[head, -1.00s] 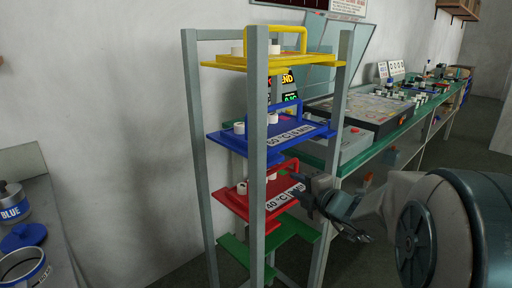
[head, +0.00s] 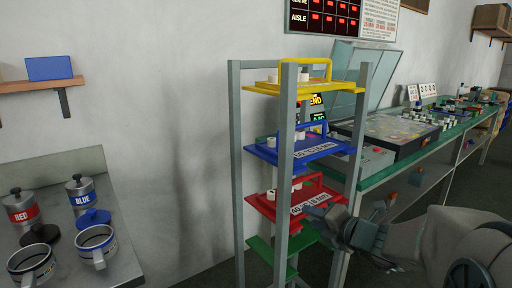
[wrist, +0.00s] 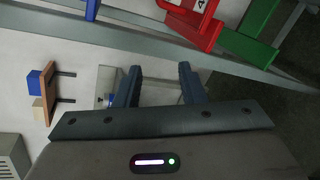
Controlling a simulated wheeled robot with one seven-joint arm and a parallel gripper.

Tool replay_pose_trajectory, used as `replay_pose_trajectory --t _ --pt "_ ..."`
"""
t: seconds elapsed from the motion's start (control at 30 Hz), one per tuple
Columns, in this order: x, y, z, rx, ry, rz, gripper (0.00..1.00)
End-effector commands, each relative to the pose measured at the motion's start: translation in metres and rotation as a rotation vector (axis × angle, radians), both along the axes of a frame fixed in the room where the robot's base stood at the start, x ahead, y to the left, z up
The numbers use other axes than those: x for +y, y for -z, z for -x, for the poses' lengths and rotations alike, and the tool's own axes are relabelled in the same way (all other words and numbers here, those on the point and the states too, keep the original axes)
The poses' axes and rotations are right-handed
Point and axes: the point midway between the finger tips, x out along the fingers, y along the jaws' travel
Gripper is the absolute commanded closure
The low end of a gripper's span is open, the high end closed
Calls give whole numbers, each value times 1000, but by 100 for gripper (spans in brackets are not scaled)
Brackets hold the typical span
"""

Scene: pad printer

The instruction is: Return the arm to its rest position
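My arm reaches in from the lower right of the head view, with my gripper (head: 322,213) in front of the rack's right side, by the red tray (head: 297,198). In the wrist view my gripper's two fingers (wrist: 162,86) stand apart with nothing held between them. Behind the gap are the wall and part of a bench. Whether the gripper touches the rack (head: 286,150) cannot be told.
The rack also holds a yellow tray (head: 345,86) and a blue tray (head: 322,150), above a green shelf (head: 262,252). A long green-edged bench (head: 400,170) runs behind at right. A metal bench (head: 120,225) with cups and ink pots stands left.

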Motion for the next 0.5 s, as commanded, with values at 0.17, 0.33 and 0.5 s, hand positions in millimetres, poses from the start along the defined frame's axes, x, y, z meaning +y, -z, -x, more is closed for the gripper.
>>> replay_pose_trajectory --t 0.17,0.33,0.5 --pt "27 -20 24 -81 -195 261 64" --pt "55 -40 61 -224 -493 627 64" --pt "72 -58 110 -452 -904 1064 64"
